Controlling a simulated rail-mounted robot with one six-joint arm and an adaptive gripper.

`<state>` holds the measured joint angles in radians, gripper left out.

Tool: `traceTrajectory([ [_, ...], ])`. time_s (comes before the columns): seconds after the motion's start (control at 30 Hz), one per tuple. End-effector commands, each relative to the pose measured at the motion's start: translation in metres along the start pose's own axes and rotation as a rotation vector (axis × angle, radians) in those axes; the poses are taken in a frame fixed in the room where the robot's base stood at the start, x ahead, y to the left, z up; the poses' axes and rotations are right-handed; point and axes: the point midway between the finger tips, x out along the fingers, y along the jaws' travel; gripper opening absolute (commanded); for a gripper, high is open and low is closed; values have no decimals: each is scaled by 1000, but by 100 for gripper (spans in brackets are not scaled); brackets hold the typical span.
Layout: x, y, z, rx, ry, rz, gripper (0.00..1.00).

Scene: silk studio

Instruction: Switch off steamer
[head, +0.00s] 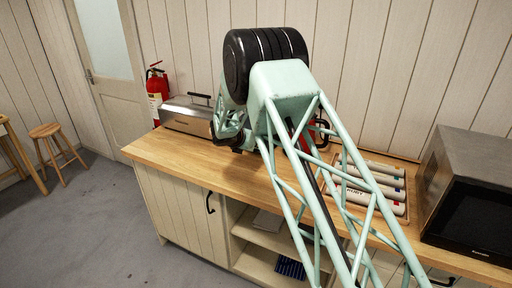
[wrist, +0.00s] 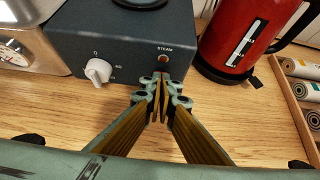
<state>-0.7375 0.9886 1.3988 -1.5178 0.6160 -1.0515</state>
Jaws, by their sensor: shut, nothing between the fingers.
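The steamer (wrist: 125,45) is a dark blue-grey box at the top of the wrist view. Its front carries a white knob (wrist: 98,70) at the left and a small round reddish light (wrist: 163,59) under the word STEAM. Marks show around the knob; its exact setting is too small to tell. My gripper (wrist: 160,92) is shut and empty, its tips close to the steamer's front, below the light and right of the knob. Whether the tips touch the front I cannot tell. In the head view my arm hides the steamer and the fingertips.
A red kettle (wrist: 245,35) stands close right of the steamer. A silver metal box (head: 188,115) stands at its left. A tray (head: 408,214) of rolls and a microwave (head: 468,200) are farther right. The wooden counter (head: 180,150) is bare in front of the silver box.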

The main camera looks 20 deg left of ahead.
Motion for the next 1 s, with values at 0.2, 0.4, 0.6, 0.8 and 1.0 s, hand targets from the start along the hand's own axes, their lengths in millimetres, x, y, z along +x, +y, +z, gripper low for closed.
traceTrajectory([
  [0.2,4,0,6,1,-1,0,0],
  [0.4,3,0,7,1,-1,0,0],
  [0.6,0,0,11,1,-1,0,0],
  [0.8,-4,0,15,1,0,0,0],
  [1.0,-6,0,18,1,0,0,0],
])
